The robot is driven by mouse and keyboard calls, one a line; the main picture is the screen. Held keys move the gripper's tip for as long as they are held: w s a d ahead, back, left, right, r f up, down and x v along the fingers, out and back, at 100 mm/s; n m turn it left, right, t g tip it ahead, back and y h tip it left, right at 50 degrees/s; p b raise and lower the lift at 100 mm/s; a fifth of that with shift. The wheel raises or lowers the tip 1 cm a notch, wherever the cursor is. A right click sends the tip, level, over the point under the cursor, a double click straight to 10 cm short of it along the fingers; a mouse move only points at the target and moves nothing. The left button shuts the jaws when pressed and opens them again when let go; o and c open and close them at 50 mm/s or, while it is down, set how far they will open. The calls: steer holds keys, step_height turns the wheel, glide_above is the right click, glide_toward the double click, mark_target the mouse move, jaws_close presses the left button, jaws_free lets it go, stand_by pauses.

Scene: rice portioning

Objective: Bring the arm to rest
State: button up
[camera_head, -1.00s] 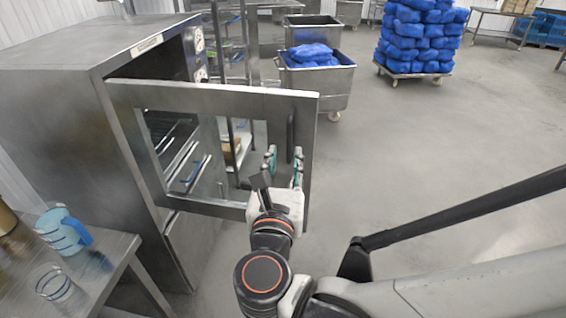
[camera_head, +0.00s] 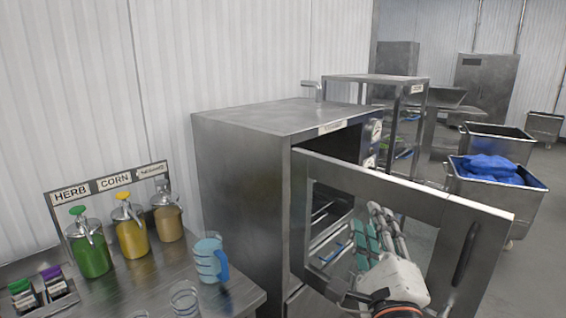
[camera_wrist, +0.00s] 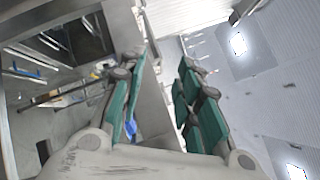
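My gripper (camera_head: 372,218) is in front of the open window frame of the steel cabinet's door (camera_head: 330,176), pointing up and away from me. Its two green-padded fingers stand apart with nothing between them, as the wrist view (camera_wrist: 160,68) shows. My wrist's white housing is at the bottom of the head view; most of my arm is out of view. The cabinet (camera_head: 240,190) stands to the left with its door swung open. I cannot tell whether my gripper touches the door.
A steel table (camera_head: 235,297) at lower left holds a blue jug (camera_head: 208,262), a clear glass (camera_head: 185,300) and several sauce dispensers (camera_head: 131,232). A steel cart (camera_head: 520,205) with blue bags (camera_head: 490,168) is at right. A shelf rack (camera_head: 405,125) stands behind the cabinet.

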steer(key=a+f+n+g+y+b, duration=0.3)
steer(key=a+f+n+g+y, duration=0.25)
steer(key=f+n, duration=0.75)
steer(key=s+d+f+n+g+h+b, duration=0.2)
steer(key=s+d+f+n+g+h, duration=0.2)
steer(key=s+d+f+n+g, duration=0.4)
steer(key=s+d+n, duration=0.1)
steer(key=n, duration=0.2)
steer(key=shift+d+f+n, duration=0.3)
steer(key=shift+f, duration=0.1)
steer(key=shift+c, duration=0.5)
